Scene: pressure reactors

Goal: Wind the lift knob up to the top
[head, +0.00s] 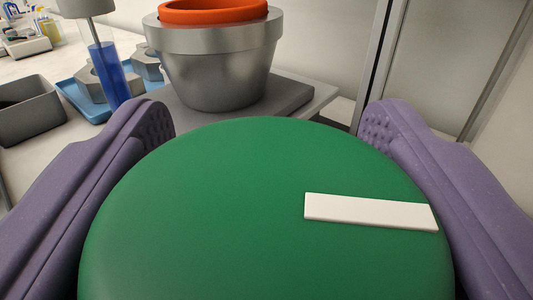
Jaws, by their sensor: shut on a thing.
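The lift knob (200,210) is a large round green disc with a white bar marker (370,211) on its face. It fills the lower middle of the head view. The white bar lies right of the knob's centre and points to the right, tilted slightly down. My gripper (268,125) has two purple padded fingers, one on each side of the knob. The fingers are shut on the knob's rim at left and right. The lower part of the knob is cut off by the frame.
Behind the knob stands a metal reactor vessel (215,70) with an orange ring (212,12) on top, on a grey base plate (295,98). At left are a blue tray (98,112) with metal nuts, a grey bin (35,120) and a blue-filled cylinder (108,70). A metal frame post (378,65) rises at right.

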